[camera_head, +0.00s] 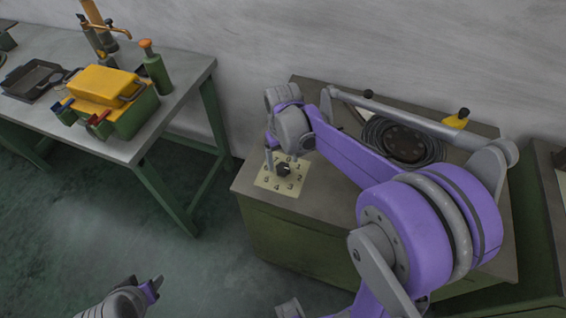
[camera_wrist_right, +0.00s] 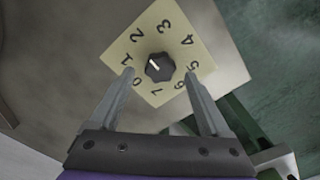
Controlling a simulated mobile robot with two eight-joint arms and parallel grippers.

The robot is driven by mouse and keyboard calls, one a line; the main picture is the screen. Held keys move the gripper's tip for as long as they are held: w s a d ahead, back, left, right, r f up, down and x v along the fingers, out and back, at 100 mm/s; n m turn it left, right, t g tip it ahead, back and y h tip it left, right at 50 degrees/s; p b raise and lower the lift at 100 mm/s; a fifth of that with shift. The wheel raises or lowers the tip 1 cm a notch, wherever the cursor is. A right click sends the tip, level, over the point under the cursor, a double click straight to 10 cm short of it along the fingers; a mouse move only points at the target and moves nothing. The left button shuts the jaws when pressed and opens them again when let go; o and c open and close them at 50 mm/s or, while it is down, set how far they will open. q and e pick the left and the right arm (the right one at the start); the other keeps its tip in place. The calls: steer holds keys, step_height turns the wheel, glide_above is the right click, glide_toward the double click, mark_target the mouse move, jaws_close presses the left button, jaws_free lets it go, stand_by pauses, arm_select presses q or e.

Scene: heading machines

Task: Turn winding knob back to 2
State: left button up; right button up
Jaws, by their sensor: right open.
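The winding knob (camera_wrist_right: 159,68) is a small black knob at the middle of a cream dial plate (camera_wrist_right: 172,38) with numbers 0 to 7. Its white mark faces the upper left in the right wrist view, roughly toward 1 and 2; the exact number is unclear. In the head view, the knob (camera_head: 284,169) and plate (camera_head: 266,182) sit on the machine top. My right gripper (camera_wrist_right: 159,75) is open, with its fingers on either side of the knob and apart from it. My left gripper (camera_head: 153,288) is low at the left, away from the dial; its jaws are unclear.
The green machine (camera_head: 262,225) carries a dark coil (camera_head: 407,140) and a yellow-and-black part (camera_head: 457,118) behind my right arm. A workbench (camera_head: 190,90) at left holds a yellow-and-green toolbox (camera_head: 105,85), a bottle (camera_head: 157,72) and a dark tray (camera_head: 35,78). Floor between them is clear.

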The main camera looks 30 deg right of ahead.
mark_target(283, 168)
step_height(283, 168, up, 8)
steer(key=shift+r, duration=0.2)
stand_by(0.5)
steer(key=s+a+f+t, duration=0.2)
steer(key=s+a+f, duration=0.1)
steer(key=s, duration=0.4)
steer(key=s+a+f+n+t, duration=0.1)
steer(key=s+a+f+t, duration=0.2)
steer(key=s, duration=0.5)
steer(key=shift+a+f, duration=0.2)
steer(key=shift+a, duration=0.35)
